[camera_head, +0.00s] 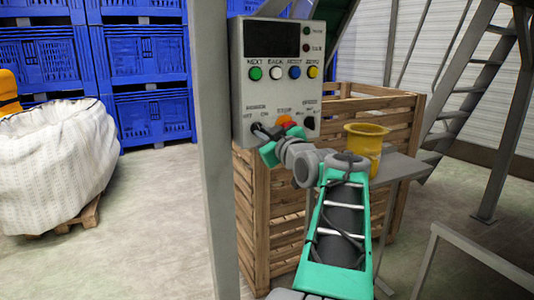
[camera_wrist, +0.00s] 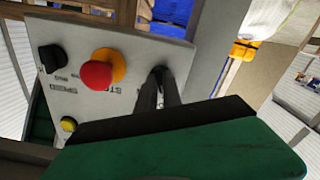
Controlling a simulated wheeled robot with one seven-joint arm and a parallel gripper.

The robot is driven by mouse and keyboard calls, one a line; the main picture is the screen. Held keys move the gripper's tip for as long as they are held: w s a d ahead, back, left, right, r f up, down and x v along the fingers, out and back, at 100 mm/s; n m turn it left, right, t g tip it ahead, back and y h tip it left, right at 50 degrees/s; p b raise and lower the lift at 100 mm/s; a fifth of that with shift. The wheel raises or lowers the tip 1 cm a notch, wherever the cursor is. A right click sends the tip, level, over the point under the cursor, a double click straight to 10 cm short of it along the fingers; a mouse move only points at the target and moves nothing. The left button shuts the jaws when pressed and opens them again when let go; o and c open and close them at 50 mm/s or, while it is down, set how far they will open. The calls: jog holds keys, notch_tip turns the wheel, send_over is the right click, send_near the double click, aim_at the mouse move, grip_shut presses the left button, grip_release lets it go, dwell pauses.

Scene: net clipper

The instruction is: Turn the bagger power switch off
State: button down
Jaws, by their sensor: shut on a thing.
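The grey bagger control box (camera_head: 238,92) hangs on a post in the middle of the head view. My gripper (camera_head: 264,132) is at the box's lower left, at the dark power switch below a small label. In the wrist view, my gripper's dark fingers (camera_wrist: 168,88) are shut on the switch knob, right of the red stop button (camera_wrist: 98,75). The fingers hide most of the knob, so I cannot tell which way it points. The stop button also shows in the head view (camera_head: 285,121).
Another black knob (camera_head: 310,123) sits at the box's lower right. A row of coloured buttons (camera_head: 275,73) runs above. A yellow funnel (camera_head: 365,146) stands on a grey shelf behind my arm. A wooden crate (camera_head: 244,192) is below the box, and a grey post (camera_head: 213,180) is close on the left.

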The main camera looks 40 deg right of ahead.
jog(key=shift+d+f+n+b, duration=0.15)
jog(key=shift+f+n+b, duration=0.05)
jog(key=shift+n+b, duration=0.9)
jog(key=shift+d+f+n+b, duration=0.15)
jog(key=shift+f+n+b, duration=0.05)
jog(key=shift+n+b, duration=0.85)
jog(key=shift+r, duration=0.1)
jog(key=c, duration=1.8)
grip_release()
jog(key=shift+d, duration=0.1)
jog(key=o, duration=0.3)
jog(key=shift+a+r, duration=0.2)
jog(key=shift+s, duration=0.1)
